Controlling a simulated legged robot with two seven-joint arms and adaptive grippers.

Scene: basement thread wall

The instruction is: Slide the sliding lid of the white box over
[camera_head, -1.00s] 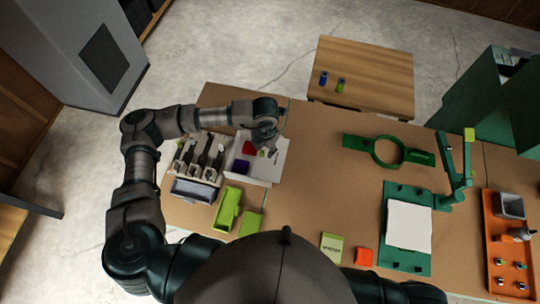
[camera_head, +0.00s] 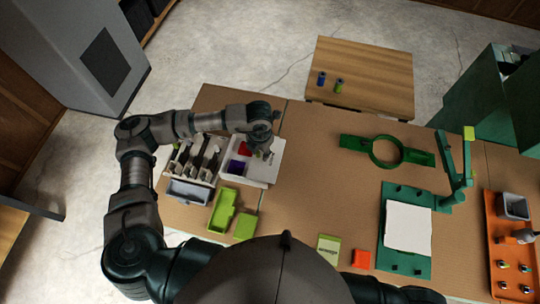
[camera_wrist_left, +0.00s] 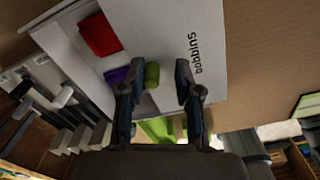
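The white box (camera_head: 228,175) stands on the table at the left in the head view. Its white sliding lid (camera_head: 266,171) covers the right part, and the left part is open. The lid, marked "bobbins", also shows in the wrist view (camera_wrist_left: 212,25). In the open part are a red piece (camera_wrist_left: 99,34), a purple piece (camera_wrist_left: 116,77) and a green piece (camera_wrist_left: 152,75). My left gripper (camera_head: 262,150) is over the box; in the wrist view its two fingers (camera_wrist_left: 160,65) are apart with nothing held between them. I cannot tell whether they touch the lid. My right gripper is not in view.
A white rack with dark-and-grey tools (camera_head: 195,158) stands close left of the box, with a grey bin (camera_head: 189,192) before it. Green trays (camera_head: 223,211) lie in front. A green ring stand (camera_head: 388,151) is at the right. The table between is clear.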

